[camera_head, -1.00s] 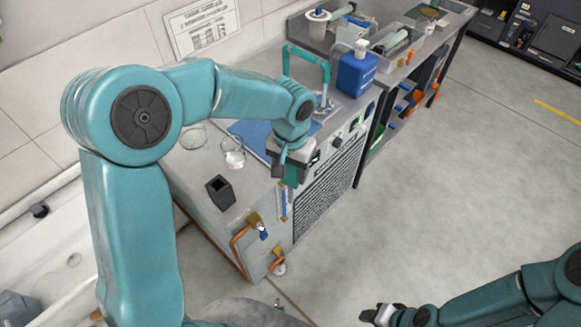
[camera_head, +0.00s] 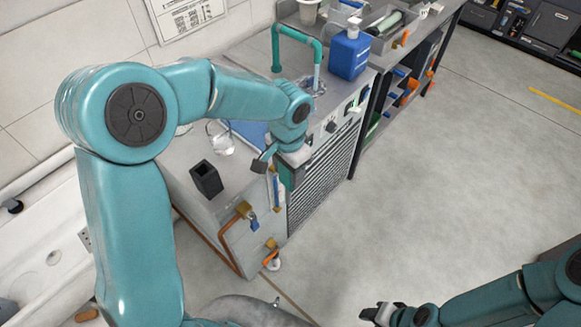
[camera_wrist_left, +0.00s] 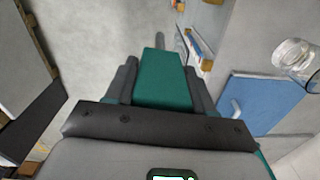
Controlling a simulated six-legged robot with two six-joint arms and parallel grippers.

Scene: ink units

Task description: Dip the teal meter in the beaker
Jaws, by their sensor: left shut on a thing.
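My left gripper (camera_head: 272,162) is shut on the teal meter (camera_wrist_left: 162,82), whose teal body sits between the two dark fingers in the left wrist view. In the head view the meter (camera_head: 287,176) is mostly hidden by the gripper and hangs by the bench's front edge. The clear glass beaker (camera_head: 221,146) stands on the bench top to the left of the gripper. It also shows at the right edge of the left wrist view (camera_wrist_left: 294,60). The meter and beaker are apart. My right gripper (camera_head: 380,313) is low at the bottom, away from the bench, its jaws unclear.
A black open holder (camera_head: 206,181) stands on the bench near the beaker. A blue mat (camera_wrist_left: 262,100) lies beside the beaker. Behind are a teal tap pipe (camera_head: 298,36) and a blue bottle (camera_head: 349,54). The floor (camera_head: 460,170) to the right is clear.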

